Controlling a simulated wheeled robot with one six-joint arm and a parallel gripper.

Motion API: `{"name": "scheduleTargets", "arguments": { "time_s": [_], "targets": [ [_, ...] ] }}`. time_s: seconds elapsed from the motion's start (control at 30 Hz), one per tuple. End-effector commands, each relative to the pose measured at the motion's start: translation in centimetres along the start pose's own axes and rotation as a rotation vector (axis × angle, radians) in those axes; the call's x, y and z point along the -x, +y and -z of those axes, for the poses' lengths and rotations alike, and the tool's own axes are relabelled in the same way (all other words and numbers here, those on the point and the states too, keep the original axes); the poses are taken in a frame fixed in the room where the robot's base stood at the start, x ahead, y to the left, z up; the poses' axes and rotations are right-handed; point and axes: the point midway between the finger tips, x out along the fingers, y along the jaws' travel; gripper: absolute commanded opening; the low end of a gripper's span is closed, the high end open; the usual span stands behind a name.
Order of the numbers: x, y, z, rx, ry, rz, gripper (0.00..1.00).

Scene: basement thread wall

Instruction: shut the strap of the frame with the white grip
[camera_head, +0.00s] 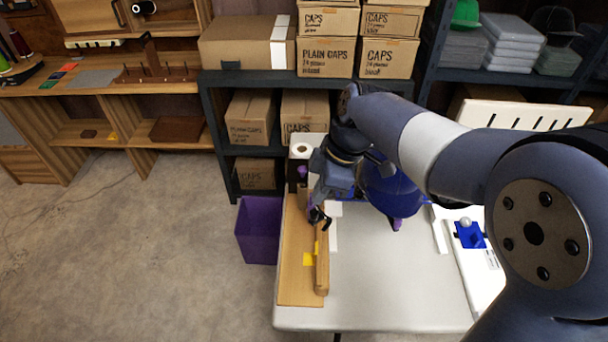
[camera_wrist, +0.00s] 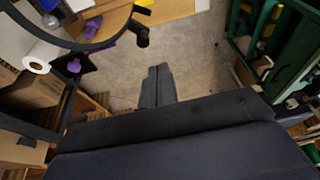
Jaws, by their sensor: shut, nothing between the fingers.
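My gripper (camera_wrist: 155,85) is shut and empty in the wrist view, with bare floor beyond its fingertips. A dark curved hoop (camera_wrist: 112,38) with a dark knob at its end arcs across the upper left of that view, apart from the fingers. Purple parts (camera_wrist: 74,66) show beside it. In the head view my wrist is over the left side of the table, near a black fitting (camera_head: 320,217) above a wooden beam (camera_head: 322,262). A rounded blue body (camera_head: 392,190) is partly hidden behind my arm. I cannot make out a white grip or a strap for certain.
The wooden board (camera_head: 296,285) with the beam lies along the left edge of the pale table (camera_head: 400,305). A purple bin (camera_head: 258,230) stands on the floor to its left. A white roll (camera_head: 300,150) and shelved cartons stand behind. A blue plate (camera_head: 469,237) lies at the right. The table's middle is clear.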

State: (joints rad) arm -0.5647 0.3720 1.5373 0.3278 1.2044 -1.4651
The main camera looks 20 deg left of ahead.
Motion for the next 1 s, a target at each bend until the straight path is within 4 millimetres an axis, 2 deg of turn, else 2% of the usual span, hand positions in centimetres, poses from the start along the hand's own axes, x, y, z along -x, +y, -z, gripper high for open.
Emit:
{"name": "scheduleTargets", "arguments": {
  "time_s": [0.03,0.1,0.23,0.43,0.77,0.8,1.0],
  "targets": [
    [0.8,0.3,1.6,0.067,0.01,0.017,0.0],
    [1.0,0.5,2.8,0.138,0.021,0.033,0.0],
    [0.8,0.6,3.8,0.193,0.031,0.044,0.0],
    [-1.9,0.4,3.8,0.194,0.03,0.047,0.0],
    [-8.8,0.1,3.9,0.192,0.029,0.047,0.0],
    [-9.2,0.2,3.7,0.19,0.029,0.044,0.0],
    [-8.1,0.8,0.9,0.188,0.03,0.041,0.0]
  ]
}}
